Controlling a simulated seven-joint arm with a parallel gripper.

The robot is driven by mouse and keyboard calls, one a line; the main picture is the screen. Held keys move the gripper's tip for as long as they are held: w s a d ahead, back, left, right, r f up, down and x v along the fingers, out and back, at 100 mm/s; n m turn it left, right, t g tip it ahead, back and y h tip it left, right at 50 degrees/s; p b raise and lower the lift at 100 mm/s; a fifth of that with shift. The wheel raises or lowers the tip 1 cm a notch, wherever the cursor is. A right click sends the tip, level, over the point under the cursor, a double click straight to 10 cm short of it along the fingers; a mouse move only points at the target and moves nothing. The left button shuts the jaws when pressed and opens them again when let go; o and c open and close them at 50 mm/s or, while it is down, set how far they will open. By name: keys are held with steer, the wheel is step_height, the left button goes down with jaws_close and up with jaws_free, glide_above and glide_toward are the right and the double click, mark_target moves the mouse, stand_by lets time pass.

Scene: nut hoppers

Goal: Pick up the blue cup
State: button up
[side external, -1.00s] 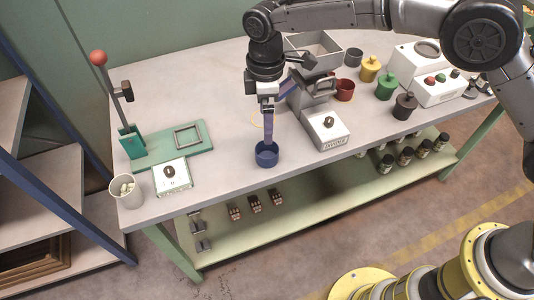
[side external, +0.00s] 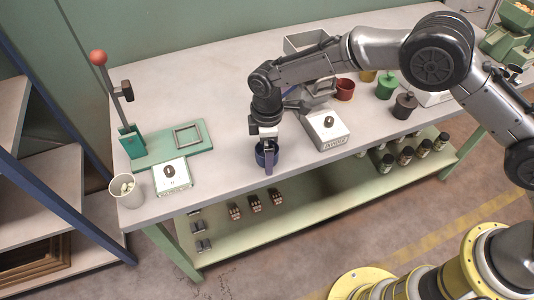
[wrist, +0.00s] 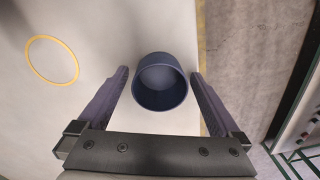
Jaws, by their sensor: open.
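The blue cup (side external: 259,158) stands on the table near its front edge, and its open mouth shows in the wrist view (wrist: 160,84). It looks upright and empty. My gripper (side external: 266,168) is low over the cup in the side view and partly hides it. In the wrist view my gripper (wrist: 160,73) is open, with one finger on the left and one on the right of the cup. A gap shows between each finger and the cup wall.
A white device (side external: 326,128) with a dark knob stands right of the cup, with a grey hopper (side external: 305,41) behind. A green press (side external: 170,142), a white block (side external: 172,177) and a white cup (side external: 126,191) stand to the left. The table's front edge (side external: 228,200) is close.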

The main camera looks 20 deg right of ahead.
steer(key=c, duration=1.3)
steer(key=shift+r, duration=0.1)
